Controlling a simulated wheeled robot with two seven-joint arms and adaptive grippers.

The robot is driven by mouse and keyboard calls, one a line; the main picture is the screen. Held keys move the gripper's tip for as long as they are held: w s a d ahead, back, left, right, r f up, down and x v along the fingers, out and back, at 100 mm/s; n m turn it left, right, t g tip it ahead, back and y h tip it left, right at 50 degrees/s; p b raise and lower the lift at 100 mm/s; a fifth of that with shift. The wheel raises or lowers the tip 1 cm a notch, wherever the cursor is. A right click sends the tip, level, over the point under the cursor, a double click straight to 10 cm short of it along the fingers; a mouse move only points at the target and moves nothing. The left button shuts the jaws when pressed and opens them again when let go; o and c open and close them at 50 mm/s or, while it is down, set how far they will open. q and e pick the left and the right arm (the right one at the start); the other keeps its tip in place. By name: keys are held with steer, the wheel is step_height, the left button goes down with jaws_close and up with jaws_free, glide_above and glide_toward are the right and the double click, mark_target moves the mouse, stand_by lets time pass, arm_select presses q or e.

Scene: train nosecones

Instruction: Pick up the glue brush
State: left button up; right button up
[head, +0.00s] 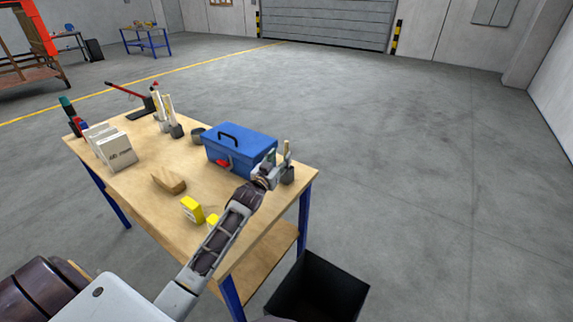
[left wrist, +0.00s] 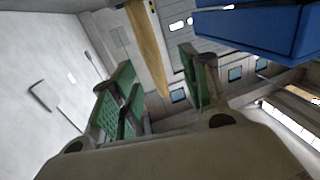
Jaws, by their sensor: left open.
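The glue brush (head: 287,149) stands upright in a small dark pot (head: 288,176) at the right end of the workbench. Its pale wooden handle also shows in the left wrist view (left wrist: 149,45). My left gripper (head: 277,172) is at the brush, beside the blue toolbox. In the left wrist view my left gripper (left wrist: 160,95) is open, with green pads on its fingers. The handle appears between the two fingers, with a visible gap on each side. The brush's bristles are hidden. My right gripper is not in view.
A blue toolbox (head: 238,148) stands close left of the gripper; its edge shows in the left wrist view (left wrist: 255,30). The workbench (head: 140,186) also holds white boxes (head: 115,150), a wooden block (head: 168,181) and a yellow item (head: 192,209). A black bin (head: 345,286) stands below.

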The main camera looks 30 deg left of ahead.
mark_target(286, 153)
arm_select(q)
steer(key=shift+w, duration=0.15)
steer(key=shift+w+d+r+p, duration=0.1)
steer(key=shift+w+d+p, duration=0.05)
steer(key=shift+w, duration=0.6)
steer(key=shift+w+d+p, duration=0.1)
steer(key=shift+w+p, duration=0.05)
steer(key=shift+w, duration=0.6)
steer(key=shift+w+a, duration=0.1)
steer(key=shift+w, duration=0.85)
jaws_close()
steer(key=shift+r, duration=4.95)
